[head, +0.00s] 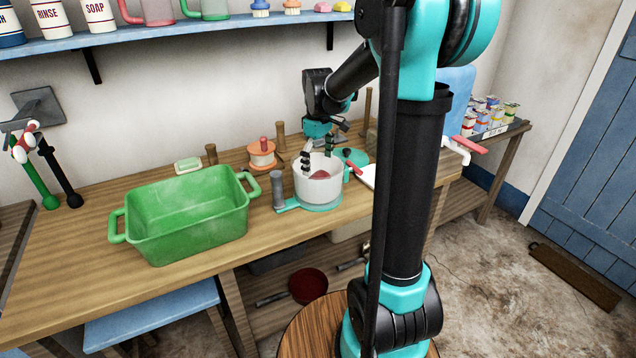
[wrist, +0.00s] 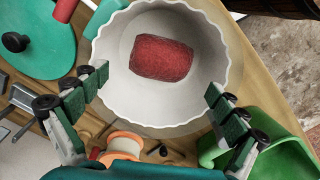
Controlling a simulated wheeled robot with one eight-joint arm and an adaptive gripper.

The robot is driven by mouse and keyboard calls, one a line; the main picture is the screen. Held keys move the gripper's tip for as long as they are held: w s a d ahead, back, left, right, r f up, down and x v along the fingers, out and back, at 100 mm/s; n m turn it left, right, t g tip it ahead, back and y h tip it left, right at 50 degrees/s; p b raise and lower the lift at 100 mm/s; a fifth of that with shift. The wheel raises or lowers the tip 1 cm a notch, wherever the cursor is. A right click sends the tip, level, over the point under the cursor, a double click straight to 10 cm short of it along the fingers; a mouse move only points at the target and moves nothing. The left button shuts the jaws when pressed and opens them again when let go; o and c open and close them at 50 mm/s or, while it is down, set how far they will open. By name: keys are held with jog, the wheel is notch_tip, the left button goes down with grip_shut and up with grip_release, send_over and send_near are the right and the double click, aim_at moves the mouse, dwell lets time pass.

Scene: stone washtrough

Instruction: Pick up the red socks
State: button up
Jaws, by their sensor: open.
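The red socks (wrist: 162,58) lie as a rolled bundle on the bottom of a white round tub (wrist: 120,88) with a wavy rim. In the head view a bit of the red socks (head: 320,174) shows inside the tub (head: 318,188), which sits on a teal base on the wooden bench. My gripper (head: 319,160) points down at the tub from above. In the wrist view my gripper (wrist: 153,95) is open, its fingers wide apart near opposite sides of the rim. The socks are beyond the fingertips, and nothing is between the fingers.
A green basin (head: 190,215) stands left of the tub. An orange spool (head: 262,155) and wooden pegs stand behind it. A teal round lid (wrist: 35,35) lies beside the tub. A shelf (head: 180,30) with bottles runs along the wall above.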

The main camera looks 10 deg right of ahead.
aim_at(318, 174)
notch_tip(318, 174, down, 6)
jog(key=shift+r, duration=0.1)
dwell(0.4)
jog(key=c, duration=1.3)
